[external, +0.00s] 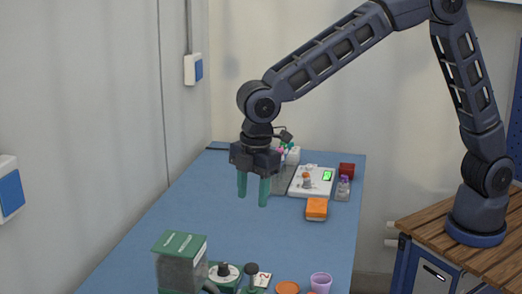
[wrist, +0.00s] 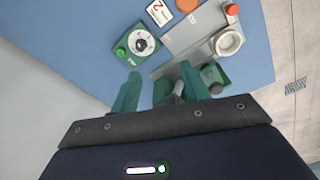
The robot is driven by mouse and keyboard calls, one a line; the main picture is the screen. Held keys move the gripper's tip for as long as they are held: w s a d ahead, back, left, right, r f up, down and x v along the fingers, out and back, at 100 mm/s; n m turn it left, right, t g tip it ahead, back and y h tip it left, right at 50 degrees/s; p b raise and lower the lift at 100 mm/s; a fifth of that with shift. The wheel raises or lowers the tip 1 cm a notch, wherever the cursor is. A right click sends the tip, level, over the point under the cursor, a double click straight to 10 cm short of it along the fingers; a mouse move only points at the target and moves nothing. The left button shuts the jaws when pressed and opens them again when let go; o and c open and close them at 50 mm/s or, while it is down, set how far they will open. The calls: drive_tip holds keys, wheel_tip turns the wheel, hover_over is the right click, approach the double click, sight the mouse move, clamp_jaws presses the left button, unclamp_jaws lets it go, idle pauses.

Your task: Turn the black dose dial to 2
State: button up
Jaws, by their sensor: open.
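The black dose dial (external: 223,270) sits at the near end of the blue table, a black knob on a white round face over a green base. The dial also shows in the wrist view (wrist: 142,43), ahead of the fingers, with a green button on the base beside it. Its pointer and marks are too small to read. A white card with a red 2 (wrist: 158,9) lies beyond the dial; it shows in the external view too (external: 262,279). My gripper (external: 253,194) hangs above the table, open and empty, apart from the dial. Its green fingers show in the wrist view (wrist: 160,76).
A green and grey box-shaped machine (external: 180,262) stands left of the dial, and a black ball-topped lever (external: 252,268) right of it. A purple cup (external: 321,282) and an orange disc (external: 288,287) are near the front edge. An orange block (external: 316,209) lies farther back. The table's middle is clear.

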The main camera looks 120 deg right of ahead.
approach(223, 264)
drive_tip(key=shift+n+g, duration=0.4)
drive_tip(key=f, duration=0.8)
drive_tip(key=shift+w+d+f, duration=0.2)
drive_tip(key=shift+w+f, duration=0.1)
drive_tip(key=shift+w, duration=0.05)
drive_tip(key=c, duration=1)
drive_tip(key=shift+m, duration=0.4)
drive_tip(key=m, duration=1.1)
